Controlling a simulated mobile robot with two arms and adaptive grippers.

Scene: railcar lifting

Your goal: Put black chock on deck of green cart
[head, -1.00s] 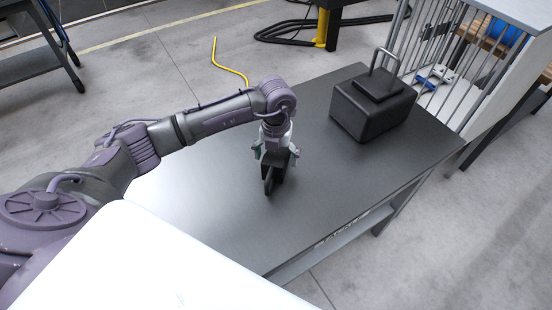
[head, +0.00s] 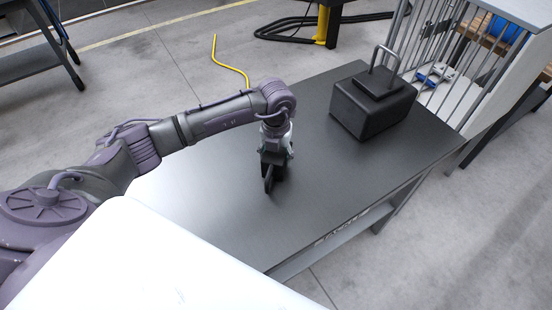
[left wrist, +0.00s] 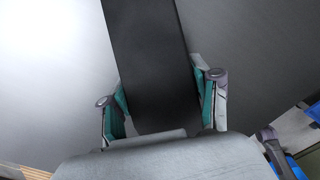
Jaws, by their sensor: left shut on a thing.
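The black chock (head: 270,178) is a dark, narrow block at the middle of the dark table. My left gripper (head: 276,157) points down over it and is shut on it. In the left wrist view the chock (left wrist: 150,55) is a broad black slab between the two green-and-grey fingers of the left gripper (left wrist: 161,88). The chock's lower end is at or very near the tabletop; I cannot tell if it touches. No green cart shows in these frames. My right gripper is not in view.
The dark table (head: 330,190) has clear room around the chock. A black box with a metal handle (head: 372,105) stands at its far right. A barred rack (head: 450,50) is beyond that end. A yellow hose (head: 230,68) lies on the floor behind.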

